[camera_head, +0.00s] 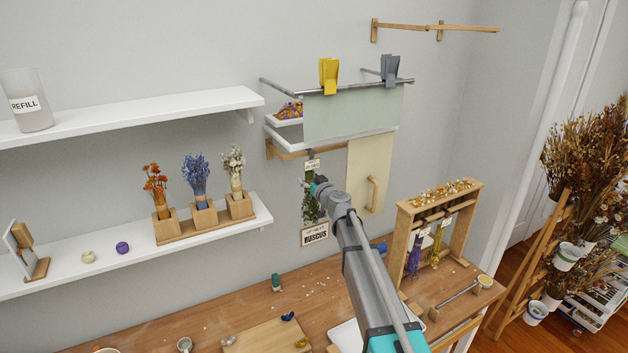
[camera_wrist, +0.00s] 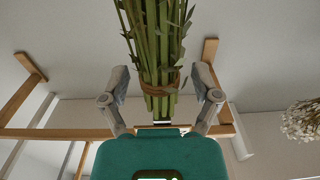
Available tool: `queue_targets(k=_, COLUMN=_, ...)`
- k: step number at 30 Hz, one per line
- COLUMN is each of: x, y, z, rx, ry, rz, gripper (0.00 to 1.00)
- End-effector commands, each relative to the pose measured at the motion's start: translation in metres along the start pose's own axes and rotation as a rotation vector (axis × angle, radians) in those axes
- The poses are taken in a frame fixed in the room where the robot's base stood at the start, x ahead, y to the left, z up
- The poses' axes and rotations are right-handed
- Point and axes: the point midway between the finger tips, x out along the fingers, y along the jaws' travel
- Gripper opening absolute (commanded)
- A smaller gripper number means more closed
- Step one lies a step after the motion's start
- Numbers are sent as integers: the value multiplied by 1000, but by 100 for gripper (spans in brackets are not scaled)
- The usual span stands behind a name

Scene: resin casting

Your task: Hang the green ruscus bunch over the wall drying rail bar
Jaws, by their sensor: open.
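The green ruscus bunch (camera_head: 308,206) hangs leaves down against the wall, below a small white tag. In the wrist view its bare green stems (camera_wrist: 152,45), bound with brown twine, stand between my fingers. My gripper (camera_wrist: 160,78) is open, with one finger on each side of the stems and a gap on both sides. In the head view my gripper (camera_head: 319,187) is at the bunch, covering part of it. A wooden wall rail bar (camera_head: 290,153) shows above the bunch; a wooden bar also crosses the wrist view (camera_wrist: 50,133). I cannot tell whether the bunch rests on it.
A RUSCUS sign (camera_head: 314,234) is just below the bunch. A pale green sheet (camera_head: 350,112) hangs from a metal rack above, and a beige board (camera_head: 369,172) is to the right. Another wooden rail (camera_head: 435,28) is higher up. White shelves (camera_head: 150,105) are at left.

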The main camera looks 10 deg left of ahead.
Motion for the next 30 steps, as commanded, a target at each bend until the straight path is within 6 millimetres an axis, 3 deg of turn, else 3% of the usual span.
queue_targets(k=11, x=-17, y=0, z=0, rx=0, ry=0, rz=0, gripper=80)
queue_targets(k=30, x=-108, y=0, z=0, rx=0, ry=0, rz=0, gripper=80)
